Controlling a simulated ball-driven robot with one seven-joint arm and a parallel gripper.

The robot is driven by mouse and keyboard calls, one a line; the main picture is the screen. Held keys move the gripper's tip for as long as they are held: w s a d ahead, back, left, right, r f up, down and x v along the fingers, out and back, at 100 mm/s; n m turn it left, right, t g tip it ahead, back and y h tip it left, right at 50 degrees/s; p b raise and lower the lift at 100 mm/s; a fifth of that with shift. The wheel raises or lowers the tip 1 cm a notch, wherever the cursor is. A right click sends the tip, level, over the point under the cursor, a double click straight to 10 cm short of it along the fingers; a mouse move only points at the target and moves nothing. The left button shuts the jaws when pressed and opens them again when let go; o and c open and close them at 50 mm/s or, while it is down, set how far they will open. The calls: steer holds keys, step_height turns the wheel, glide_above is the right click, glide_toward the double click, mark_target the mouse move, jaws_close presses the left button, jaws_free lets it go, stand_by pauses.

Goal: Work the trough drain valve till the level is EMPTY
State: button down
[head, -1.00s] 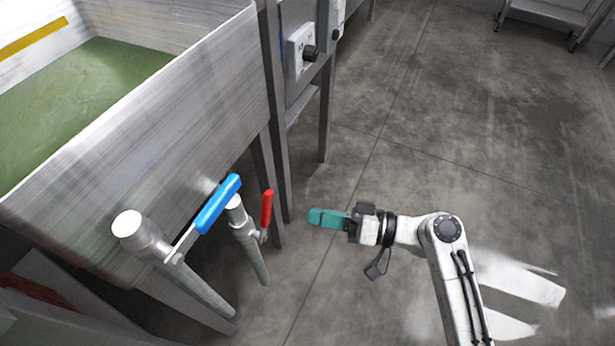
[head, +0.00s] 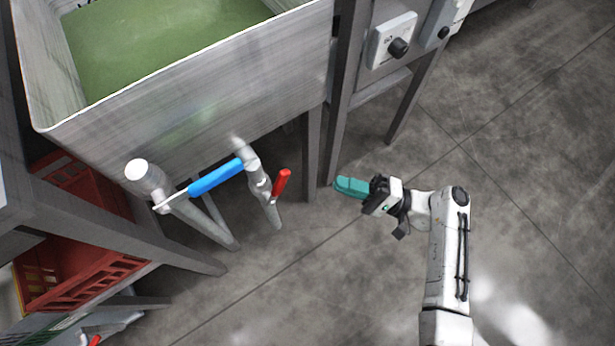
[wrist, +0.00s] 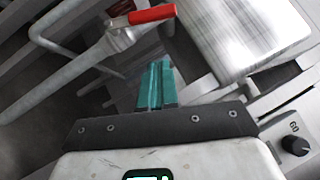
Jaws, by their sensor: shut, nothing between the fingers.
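The steel trough (head: 215,95) holds green water (head: 160,40) at the upper left of the head view. Two pipes come down from its front. One carries a long blue lever handle (head: 216,177), the other a shorter red lever handle (head: 281,182). The red handle also shows in the wrist view (wrist: 152,14), ahead and a little left of the fingers. I cannot tell from labels which handle is the drain valve. My gripper (head: 340,186), with teal fingers, is shut and empty. It is to the right of the red handle, apart from it. Its fingers show in the wrist view (wrist: 156,64).
A control box with a black knob (head: 398,47) is on the frame right of the trough. Steel legs (head: 312,155) stand behind the valves. Red crates (head: 75,265) sit under the bench at the left. The concrete floor (head: 540,180) at right is clear.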

mark_target(277, 190)
steer(key=s+x, duration=0.2)
steer(key=x, duration=0.7)
steer(key=shift+s+a+r, duration=0.35)
steer(key=shift+r, duration=0.1)
